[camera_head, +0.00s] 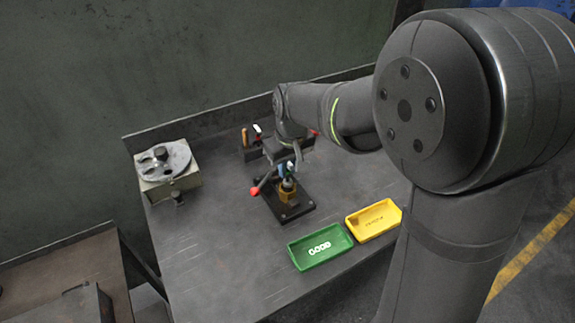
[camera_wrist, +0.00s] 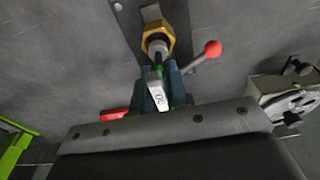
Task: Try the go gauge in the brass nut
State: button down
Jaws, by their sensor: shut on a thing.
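The brass nut (camera_wrist: 157,38) sits in a clamp fixture on a black base plate (camera_head: 296,211); it also shows in the head view (camera_head: 287,196). My gripper (camera_wrist: 158,78) is shut on the go gauge (camera_wrist: 157,95), which has a white labelled handle and a green band. In the head view my gripper (camera_head: 287,172) is right above the nut. The gauge's grey end is lined up with the nut's bore in the wrist view. I cannot tell whether it is inside the bore or just over it.
A red-knobbed lever (camera_wrist: 212,48) sticks out beside the nut. A green GOOD tray (camera_head: 320,247) and a yellow tray (camera_head: 375,220) lie at the bench front. A dial device (camera_head: 166,170) stands at the left, a tool rack (camera_head: 249,153) behind. The bench between is clear.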

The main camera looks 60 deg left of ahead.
jog(key=shift+f, duration=1.4)
jog(key=shift+r, duration=0.35)
dwell(0.9)
jog(key=shift+r, duration=1.15)
jog(key=shift+r, duration=0.2)
jog(key=shift+r, duration=2)
jog(key=shift+a, duration=0.1)
